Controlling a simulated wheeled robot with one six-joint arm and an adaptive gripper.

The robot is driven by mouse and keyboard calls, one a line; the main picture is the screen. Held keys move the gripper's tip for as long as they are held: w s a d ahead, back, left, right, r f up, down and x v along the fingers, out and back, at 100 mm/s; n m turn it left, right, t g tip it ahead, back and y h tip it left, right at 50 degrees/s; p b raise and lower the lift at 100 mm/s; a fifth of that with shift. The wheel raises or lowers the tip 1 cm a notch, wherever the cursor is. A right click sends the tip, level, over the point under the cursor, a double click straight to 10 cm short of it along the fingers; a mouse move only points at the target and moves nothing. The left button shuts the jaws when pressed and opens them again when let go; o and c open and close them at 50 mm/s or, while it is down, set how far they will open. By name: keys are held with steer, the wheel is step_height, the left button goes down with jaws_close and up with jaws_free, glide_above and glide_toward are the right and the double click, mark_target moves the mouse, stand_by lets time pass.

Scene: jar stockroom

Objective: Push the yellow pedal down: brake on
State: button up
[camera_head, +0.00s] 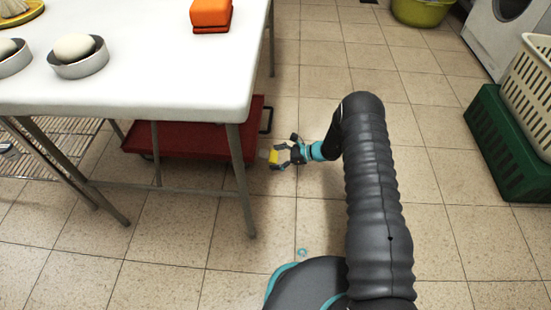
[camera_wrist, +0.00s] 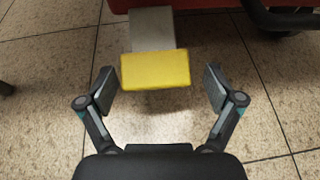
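The yellow pedal (camera_wrist: 155,70) sits on the end of a flat grey lever (camera_wrist: 152,28) that comes out from under the red cart. In the wrist view the pedal lies ahead of my gripper (camera_wrist: 160,90), roughly between and just beyond its two spread fingers. My gripper is open and holds nothing. In the head view the pedal (camera_head: 273,157) shows small beside my gripper (camera_head: 281,156), low near the floor. I cannot tell whether the gripper touches the pedal.
The red cart (camera_head: 180,141) stands under the white table (camera_head: 150,80), whose leg (camera_head: 242,190) is just left of the pedal. Green (camera_head: 500,150) and cream crates stand at right. Floor between is clear.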

steer(key=shift+d, duration=0.1)
steer(key=v, duration=1.2)
stand_by(0.4)
steer(key=s+d+n+g+h, duration=0.2)
steer(key=s+n+g+h, duration=0.3)
steer(key=s, duration=0.6)
steer(key=s+d+r+n+t+h+p, duration=0.2)
steer(key=s+r, duration=0.6)
steer(key=r, duration=1)
steer(key=s+d+r+n+t+h+p, duration=0.3)
steer(key=s+r+n, duration=0.4)
steer(key=r, duration=1.1)
steer(key=s+d+r+n+t+h+p, duration=0.3)
steer(key=s+r, duration=0.7)
steer(key=r, duration=0.8)
steer(key=d+n+t+p, duration=0.1)
steer(key=p, duration=0.1)
steer(key=shift+n+t+p, duration=0.3)
steer(key=shift+n+p, duration=0.1)
steer(key=shift+r, duration=0.1)
